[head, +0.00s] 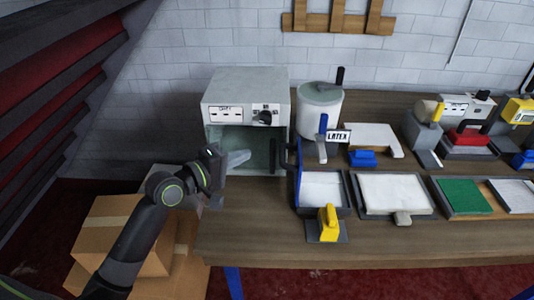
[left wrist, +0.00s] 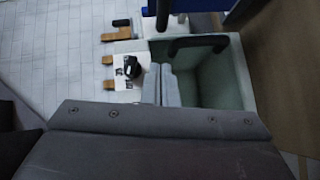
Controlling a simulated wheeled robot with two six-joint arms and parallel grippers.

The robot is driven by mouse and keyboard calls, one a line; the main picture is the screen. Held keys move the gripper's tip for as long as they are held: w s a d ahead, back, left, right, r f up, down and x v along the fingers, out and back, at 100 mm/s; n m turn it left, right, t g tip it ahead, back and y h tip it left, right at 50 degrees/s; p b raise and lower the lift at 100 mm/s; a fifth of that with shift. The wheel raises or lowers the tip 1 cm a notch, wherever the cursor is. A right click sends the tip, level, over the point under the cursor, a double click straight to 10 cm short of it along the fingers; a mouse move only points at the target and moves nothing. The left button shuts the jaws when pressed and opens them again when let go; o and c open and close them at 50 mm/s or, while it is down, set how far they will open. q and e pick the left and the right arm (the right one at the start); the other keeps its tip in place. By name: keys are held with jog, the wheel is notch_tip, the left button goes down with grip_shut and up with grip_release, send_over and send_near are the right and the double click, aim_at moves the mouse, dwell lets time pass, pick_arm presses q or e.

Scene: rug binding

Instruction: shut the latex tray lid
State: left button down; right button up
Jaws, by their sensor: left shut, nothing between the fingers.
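The latex tray (head: 322,190) is a blue-sided tray with a white inside, right of the grey cabinet, below the "LATEX" sign (head: 339,136). An upright, dark blue panel (head: 297,180) at its left edge looks like its lid, standing open, seen nearly edge-on. A dark handle (head: 284,157) shows beside the panel; I cannot tell which part bears it. My left gripper (head: 240,157) is shut and empty at the cabinet's open front, left of the tray and apart from it. Its pale fingers (left wrist: 162,85) also show in the left wrist view. My right gripper is not in view.
The grey cabinet (head: 245,90) has an open, pale green inside. A yellow-handled tool (head: 328,222) stands before the tray. A white-filled tray (head: 395,194) and a green one (head: 465,196) lie to the right. Cardboard boxes (head: 125,222) stand left of the wooden table (head: 260,240).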

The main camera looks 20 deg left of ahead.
pick_arm(q)
jog(key=w+d+f+p, duration=0.1)
jog(key=w+d, duration=0.3)
jog(key=d, duration=0.1)
jog(key=shift+d+f+p, duration=0.15)
jog(key=shift+d+p, duration=0.1)
jog(key=shift+p, duration=0.05)
jog(key=shift+w, duration=0.15)
